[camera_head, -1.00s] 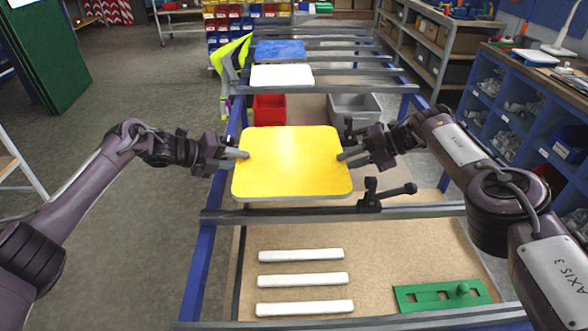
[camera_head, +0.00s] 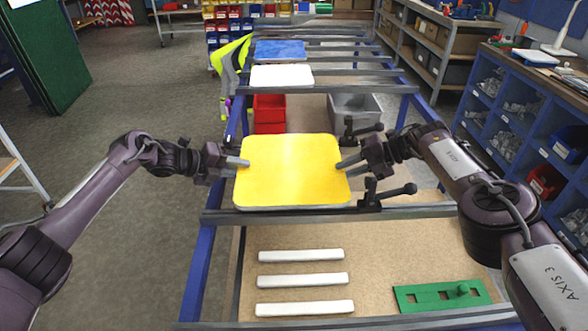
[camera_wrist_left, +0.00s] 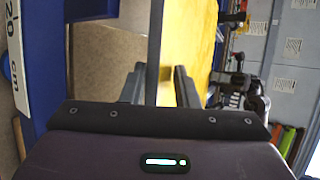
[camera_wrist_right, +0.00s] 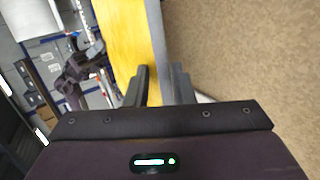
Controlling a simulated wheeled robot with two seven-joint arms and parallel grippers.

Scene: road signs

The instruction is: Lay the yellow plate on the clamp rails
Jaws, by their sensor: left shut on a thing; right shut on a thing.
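The yellow plate (camera_head: 290,172) is square with rounded corners and lies roughly level in the head view. My left gripper (camera_head: 241,163) is shut on its left edge. My right gripper (camera_head: 345,163) is shut on its right edge. The plate's edge passes between the fingers in the left wrist view (camera_wrist_left: 180,45) and the right wrist view (camera_wrist_right: 138,50). A grey rail (camera_head: 420,211) shows at the plate's near edge, with a black toggle clamp (camera_head: 372,194) on it. A second clamp (camera_head: 352,129) stands behind. I cannot tell whether the plate touches the rails.
Several white strips (camera_head: 302,281) and a green slotted block (camera_head: 440,296) lie on the board nearer me. White (camera_head: 282,76) and blue (camera_head: 280,50) plates rest on rails behind. Red (camera_head: 269,110) and grey (camera_head: 352,108) bins are beyond. Blue shelving (camera_head: 515,120) stands right.

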